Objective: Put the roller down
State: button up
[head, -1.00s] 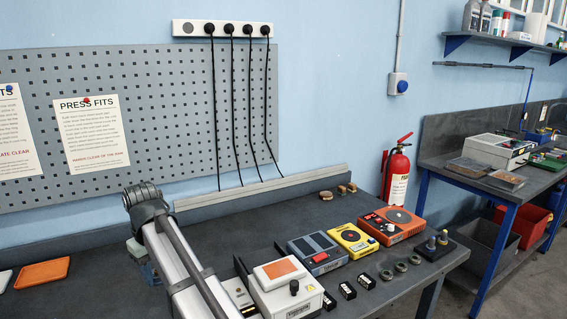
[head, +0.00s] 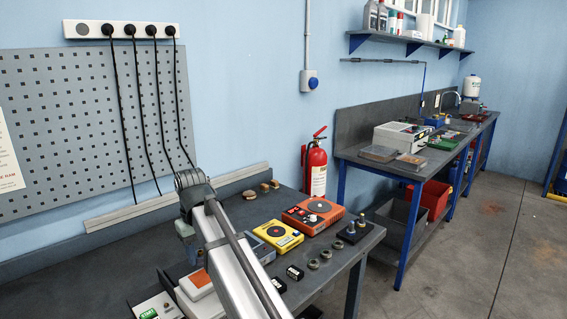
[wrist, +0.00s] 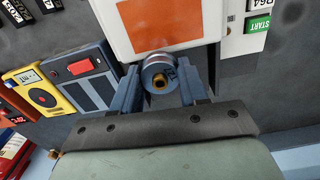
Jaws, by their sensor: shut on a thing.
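In the head view my arm hides the fingers and the roller.
A blue-grey device with a red button (wrist: 78,78), a yellow device (head: 277,236) and an orange device (head: 313,213) stand in a row. Several small rings (head: 313,264) and black blocks (head: 294,272) lie before them. A stand with pegs (head: 352,232) is near the bench's right end.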

jog(key=w+d+m, duration=0.3)
jog(key=w+d, duration=0.1)
jog(key=d, duration=1.1)
jog(key=d+f+m, duration=0.3)
jog(key=d+f, duration=0.3)
jog(key=d, duration=0.6)
jog(key=d+f+m, duration=0.3)
jog(key=d+f, duration=0.2)
jog(key=d, duration=0.7)
notch_tip(320, 180, down, 5)
jog(key=s, duration=0.2)
jog(key=a+r+m, duration=0.1)
jog(key=a+r, duration=0.6)
jog(key=a, duration=0.4)
jog(key=w+a+r+m, duration=0.1)
jog(key=a+r+m, duration=0.1)
jog(key=a+r, duration=0.7)
jog(key=a+r+m, duration=0.1)
jog(key=a+r, duration=0.4)
jog(key=a, duration=0.8)
jog(key=n, duration=0.9)
send_near(104, 312)
notch_tip(104, 312, up, 3)
jog(key=s+d, duration=0.3)
jog(key=shift+w+a+f, duration=0.1)
jog(key=shift+f, duration=4.6)
